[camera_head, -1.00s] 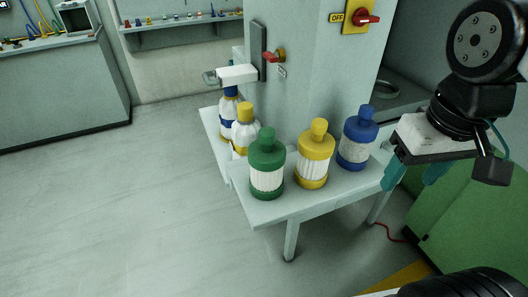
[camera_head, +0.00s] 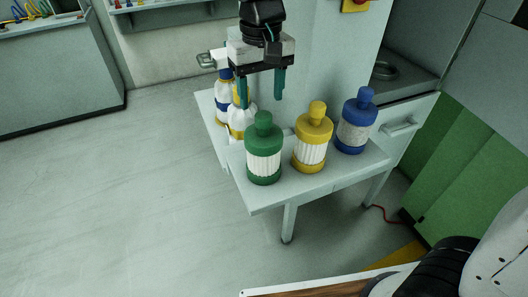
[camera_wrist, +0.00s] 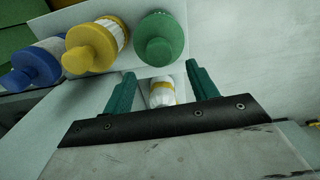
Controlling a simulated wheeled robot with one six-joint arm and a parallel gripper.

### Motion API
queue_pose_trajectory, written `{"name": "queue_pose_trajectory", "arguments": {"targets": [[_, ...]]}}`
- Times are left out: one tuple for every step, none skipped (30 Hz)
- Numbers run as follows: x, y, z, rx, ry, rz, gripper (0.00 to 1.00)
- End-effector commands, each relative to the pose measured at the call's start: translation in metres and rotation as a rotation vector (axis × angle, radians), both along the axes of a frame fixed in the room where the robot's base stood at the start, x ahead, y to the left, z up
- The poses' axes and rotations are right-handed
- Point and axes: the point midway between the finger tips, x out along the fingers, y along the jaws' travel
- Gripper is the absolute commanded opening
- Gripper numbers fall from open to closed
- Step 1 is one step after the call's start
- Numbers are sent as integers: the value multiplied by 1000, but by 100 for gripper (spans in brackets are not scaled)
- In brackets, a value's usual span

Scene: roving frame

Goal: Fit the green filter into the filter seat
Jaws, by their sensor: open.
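The green filter (camera_head: 263,150), with green ends and a white pleated middle, stands upright at the near-left corner of the small table (camera_head: 255,199). It also shows from above in the wrist view (camera_wrist: 160,40). My gripper (camera_head: 261,100) is open and empty, raised above and behind the green filter, with its teal fingers pointing down. In the wrist view my gripper (camera_wrist: 160,70) has nothing between its fingertips, and the green filter lies just beyond them. A white bracket (camera_head: 219,57) with a metal loop projects behind my gripper. I cannot tell whether it is the filter seat.
A yellow filter (camera_head: 312,138) and a blue filter (camera_head: 356,120) stand right of the green one. A white bottle-like item with a yellow band (camera_head: 238,120) and a blue-and-white one (camera_head: 223,95) stand behind, partly hidden. The floor at left is clear.

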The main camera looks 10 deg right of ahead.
Motion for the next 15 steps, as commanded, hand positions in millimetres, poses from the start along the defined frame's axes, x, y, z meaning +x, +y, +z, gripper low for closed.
{"name": "queue_pose_trajectory", "arguments": {"targets": [[-1, -1, -7, -1, 3, -1, 58], [-1, -1, -10, -2, 3, -1, 58], [-2, -1, -14, -1, 2, -1, 58], [-3, -2, -18, -1, 3, -1, 58], [-5, -2, -22, -2, 3, -2, 58], [-7, -3, -28, -2, 3, -2, 58], [-8, -3, -33, -2, 3, -2, 58], [-10, -3, -38, -3, 4, -2, 58], [-11, -3, -43, -2, 3, -2, 58], [-10, -3, -48, -2, 3, -2, 58], [-10, -3, -51, -2, 3, -2, 58], [-10, -3, -55, -1, 2, -3, 58], [-10, -3, -57, -1, 3, -3, 58], [-10, -3, -59, -1, 2, -3, 58], [-10, -3, -60, -1, 2, -3, 58]]}}
